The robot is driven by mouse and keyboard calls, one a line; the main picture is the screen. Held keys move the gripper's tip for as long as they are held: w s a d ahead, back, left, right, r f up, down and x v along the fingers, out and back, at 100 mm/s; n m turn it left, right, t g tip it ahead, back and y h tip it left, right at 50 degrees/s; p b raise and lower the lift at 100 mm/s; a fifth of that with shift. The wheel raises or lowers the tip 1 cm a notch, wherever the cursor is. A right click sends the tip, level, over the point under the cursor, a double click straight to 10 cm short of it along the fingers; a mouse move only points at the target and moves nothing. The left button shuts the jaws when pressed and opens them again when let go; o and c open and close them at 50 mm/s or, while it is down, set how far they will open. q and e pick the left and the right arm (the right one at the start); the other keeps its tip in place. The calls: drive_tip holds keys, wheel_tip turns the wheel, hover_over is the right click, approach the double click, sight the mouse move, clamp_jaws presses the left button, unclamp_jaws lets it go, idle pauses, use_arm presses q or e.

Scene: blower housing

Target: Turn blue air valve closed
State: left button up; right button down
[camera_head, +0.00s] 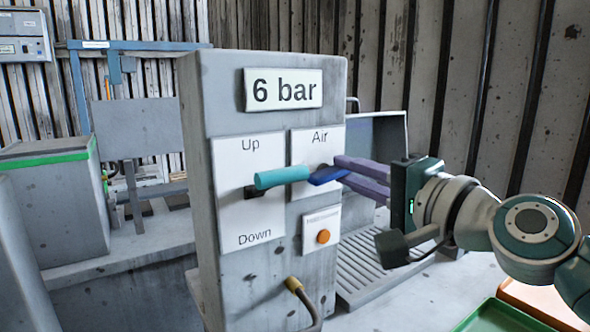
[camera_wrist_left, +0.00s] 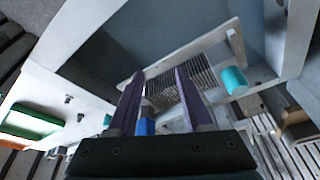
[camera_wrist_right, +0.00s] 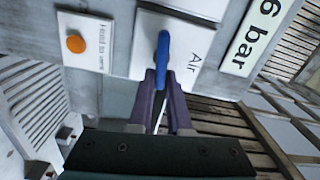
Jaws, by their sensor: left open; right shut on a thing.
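The blue air valve (camera_head: 328,175) is a flat blue handle on the white "Air" plate (camera_head: 318,146) of a grey panel. In the head view it points sideways toward my right gripper (camera_head: 338,175), whose purple fingers come from the right and are shut on its end. The right wrist view shows the blue handle (camera_wrist_right: 163,58) with the fingertips (camera_wrist_right: 160,82) closed at its near end.
A teal lever (camera_head: 282,177) on the Up/Down plate (camera_head: 243,215) sits just left of the valve. An orange button (camera_head: 323,236) is below it. A hose with a brass end (camera_head: 295,285) sticks out low on the panel. A slatted surface (camera_head: 375,265) lies behind at right.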

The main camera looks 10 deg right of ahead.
drive_tip(key=shift+f+m, duration=0.1)
drive_tip(key=shift+m, duration=0.7)
drive_tip(key=c, duration=0.9)
unclamp_jaws()
drive_tip(key=shift+o, duration=0.2)
drive_tip(key=shift+s+d+f, duration=0.1)
drive_tip(key=shift+s+d, duration=0.05)
drive_tip(key=shift+s, duration=0.1)
drive_tip(key=v, duration=0.9)
drive_tip(key=shift+s, duration=0.2)
